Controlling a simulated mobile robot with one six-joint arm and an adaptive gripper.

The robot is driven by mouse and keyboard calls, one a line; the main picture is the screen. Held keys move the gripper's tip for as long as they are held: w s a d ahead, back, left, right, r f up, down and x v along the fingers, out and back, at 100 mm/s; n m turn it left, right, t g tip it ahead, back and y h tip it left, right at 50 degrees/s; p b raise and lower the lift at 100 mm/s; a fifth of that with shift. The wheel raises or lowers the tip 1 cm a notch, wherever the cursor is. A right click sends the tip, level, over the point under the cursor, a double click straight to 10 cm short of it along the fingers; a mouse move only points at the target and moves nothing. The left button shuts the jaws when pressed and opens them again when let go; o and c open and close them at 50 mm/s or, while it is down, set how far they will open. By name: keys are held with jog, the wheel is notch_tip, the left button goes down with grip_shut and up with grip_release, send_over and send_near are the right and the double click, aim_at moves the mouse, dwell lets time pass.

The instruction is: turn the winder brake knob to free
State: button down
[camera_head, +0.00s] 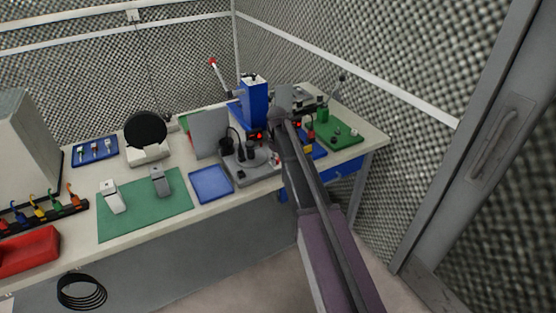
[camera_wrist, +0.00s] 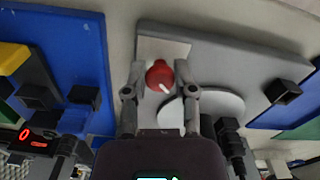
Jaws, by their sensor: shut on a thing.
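The brake knob (camera_wrist: 158,76) is red and round with a white pointer line. In the wrist view the line points to the lower right. My gripper (camera_wrist: 160,69) has one finger on each side of the knob and is shut on it. The knob sits on a light plate at one end of the grey winder base (camera_wrist: 240,60), near a pale round disc (camera_wrist: 222,104). In the head view the winder (camera_head: 248,164) stands near the front edge of the bench. My arm comes in from the lower right, and I cannot make out the knob there.
A blue press-like machine (camera_head: 255,103) stands behind the winder. A blue tray (camera_head: 211,184) lies left of it, then a green mat (camera_head: 140,216) with two small devices. A black cable (camera_wrist: 238,150) rises close to my gripper. A blue mat (camera_wrist: 85,60) lies left in the wrist view.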

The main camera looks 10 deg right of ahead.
jog(key=shift+c, duration=2)
grip_release()
